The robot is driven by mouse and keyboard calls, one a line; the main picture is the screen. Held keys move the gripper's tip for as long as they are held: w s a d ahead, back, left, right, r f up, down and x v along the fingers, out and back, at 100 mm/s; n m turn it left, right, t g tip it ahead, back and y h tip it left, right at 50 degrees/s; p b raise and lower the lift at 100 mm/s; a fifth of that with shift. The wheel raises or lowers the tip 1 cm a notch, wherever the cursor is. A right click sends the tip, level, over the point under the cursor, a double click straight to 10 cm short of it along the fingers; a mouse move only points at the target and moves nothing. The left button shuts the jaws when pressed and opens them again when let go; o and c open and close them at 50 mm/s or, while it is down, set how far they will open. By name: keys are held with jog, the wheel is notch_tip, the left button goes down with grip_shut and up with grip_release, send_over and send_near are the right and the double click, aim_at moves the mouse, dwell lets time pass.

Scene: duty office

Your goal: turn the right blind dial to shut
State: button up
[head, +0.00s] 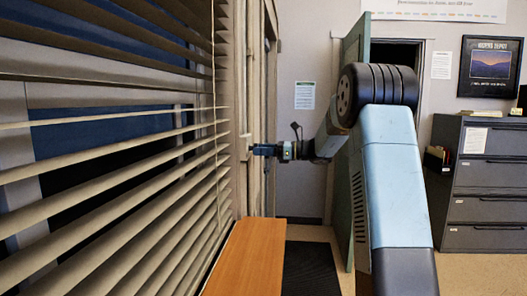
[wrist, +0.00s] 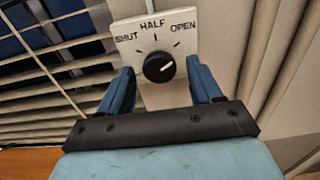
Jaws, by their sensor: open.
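The blind dial is a round black knob (wrist: 159,67) on a pale plate (wrist: 126,46) marked SHUT at left, HALF at top and OPEN at right. The knob's white pointer line points right and slightly up, on the OPEN side. My gripper (wrist: 160,71) is open, its two blue fingers one on each side of the knob with gaps between. Contact with the knob does not show. In the head view my gripper (head: 262,150) reaches left to the wall beside the blinds; the dial cannot be made out there.
Slatted blinds (head: 120,170) fill the left side, close to my gripper. An orange-brown wooden top (head: 245,255) lies below. A green door (head: 357,190) stands behind my arm, and grey filing cabinets (head: 487,190) stand at right.

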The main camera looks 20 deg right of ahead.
jog(key=shift+c, duration=0.5)
jog(key=c, duration=0.9)
jog(key=shift+d, duration=0.15)
